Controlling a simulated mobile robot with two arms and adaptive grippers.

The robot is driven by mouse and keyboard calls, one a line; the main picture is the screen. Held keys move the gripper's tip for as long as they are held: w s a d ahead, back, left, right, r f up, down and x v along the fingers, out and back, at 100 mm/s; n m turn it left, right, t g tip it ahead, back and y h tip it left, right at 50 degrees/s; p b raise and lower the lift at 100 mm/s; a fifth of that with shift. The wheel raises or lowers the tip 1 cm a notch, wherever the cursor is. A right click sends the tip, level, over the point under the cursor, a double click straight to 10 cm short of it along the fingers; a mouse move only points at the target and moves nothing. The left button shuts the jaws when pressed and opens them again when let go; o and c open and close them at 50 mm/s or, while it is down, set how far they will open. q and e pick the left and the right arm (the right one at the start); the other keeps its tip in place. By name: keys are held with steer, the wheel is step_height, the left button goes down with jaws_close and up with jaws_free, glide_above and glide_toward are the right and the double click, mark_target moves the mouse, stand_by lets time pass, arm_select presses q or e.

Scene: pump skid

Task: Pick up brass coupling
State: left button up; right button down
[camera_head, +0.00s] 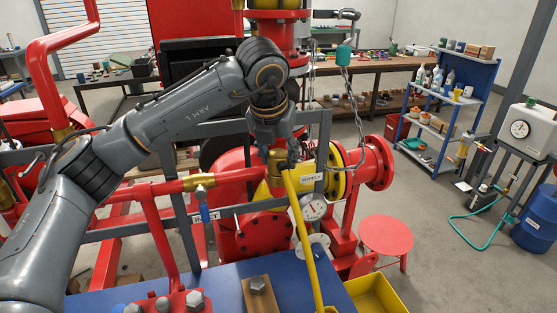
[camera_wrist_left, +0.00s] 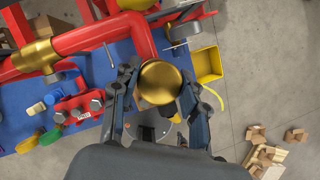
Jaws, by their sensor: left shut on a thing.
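The brass coupling (camera_wrist_left: 160,83) shows as a round gold piece between the two fingers of my left gripper (camera_wrist_left: 158,92) in the left wrist view. The fingers are shut on it from both sides. In the head view my left gripper (camera_head: 277,150) points down over the red pump skid, with the brass coupling (camera_head: 276,168) below its fingers, partly hidden by them. I cannot tell whether the coupling still touches the pipework under it. My right gripper is not in view.
A yellow bar (camera_head: 301,240) and a SUPPLY tag (camera_head: 311,177) stand close to the gripper. A pressure gauge (camera_head: 314,207), a hanging chain (camera_head: 347,95) and a red flange (camera_head: 378,163) are to the right. A blue bench top (camera_head: 215,293) and a yellow bin (camera_head: 378,294) lie in front.

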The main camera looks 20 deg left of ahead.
arm_select(q)
steer(key=shift+w+r, duration=0.1)
steer(key=shift+r, duration=0.35)
steer(key=s+a+r+b, duration=0.5)
steer(key=s+r+b, duration=0.1)
steer(key=s+r, duration=0.6)
steer(key=shift+s, duration=0.65)
steer(key=shift+f, duration=0.1)
